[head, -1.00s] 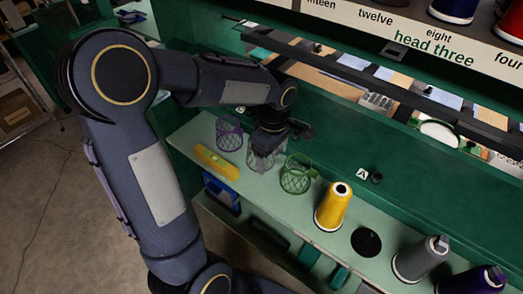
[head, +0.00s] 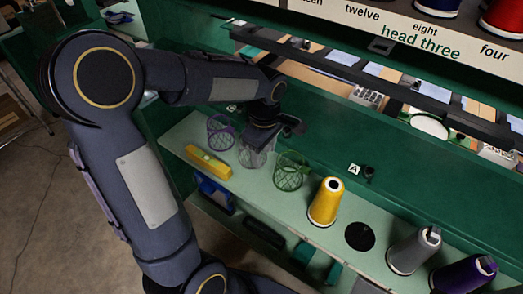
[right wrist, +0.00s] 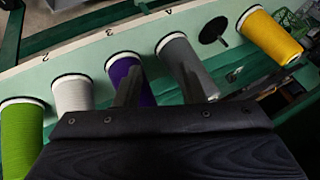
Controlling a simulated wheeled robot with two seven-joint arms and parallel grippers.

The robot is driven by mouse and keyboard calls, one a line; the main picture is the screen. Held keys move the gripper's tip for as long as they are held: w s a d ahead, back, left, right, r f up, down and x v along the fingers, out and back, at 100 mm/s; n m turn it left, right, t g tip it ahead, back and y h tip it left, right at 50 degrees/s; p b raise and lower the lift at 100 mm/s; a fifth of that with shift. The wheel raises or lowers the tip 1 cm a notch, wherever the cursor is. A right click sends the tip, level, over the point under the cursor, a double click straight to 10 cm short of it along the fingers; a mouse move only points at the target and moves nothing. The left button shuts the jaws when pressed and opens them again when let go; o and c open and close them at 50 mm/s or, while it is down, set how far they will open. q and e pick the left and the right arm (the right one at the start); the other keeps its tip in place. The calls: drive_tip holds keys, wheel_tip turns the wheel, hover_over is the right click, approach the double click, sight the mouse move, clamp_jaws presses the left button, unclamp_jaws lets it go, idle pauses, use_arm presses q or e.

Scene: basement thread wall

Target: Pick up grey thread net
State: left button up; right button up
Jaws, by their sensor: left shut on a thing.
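The grey thread net (head: 252,157) is a small mesh cup on the pale green shelf, between a purple net (head: 221,132) and a green net (head: 290,172). My left gripper (head: 262,138) reaches down from above and is shut on the grey net's upper part. The gripper hides part of the rim, and I cannot tell whether the net's base touches the shelf. My right gripper (right wrist: 158,82) shows in the right wrist view with its two fingers apart and nothing between them, in front of the purple and grey thread cones.
A yellow spirit level (head: 208,162) lies left of the nets. On the shelf (head: 305,212) to the right stand a yellow cone (head: 326,202), a black disc (head: 360,236), a grey cone (head: 412,252) and a purple cone (head: 463,275). The green wall rises behind.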

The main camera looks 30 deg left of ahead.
use_arm(q)
wheel_tip(320, 180, up, 2)
drive_tip(key=shift+r, duration=0.2)
drive_tip(key=s+a+r+b, duration=0.2)
drive_tip(key=s+a+r, duration=0.1)
drive_tip(key=s+r, duration=0.7)
drive_tip(key=s, duration=0.3)
drive_tip(key=shift+s+a, duration=0.15)
drive_tip(key=shift+s, duration=0.2)
clamp_jaws()
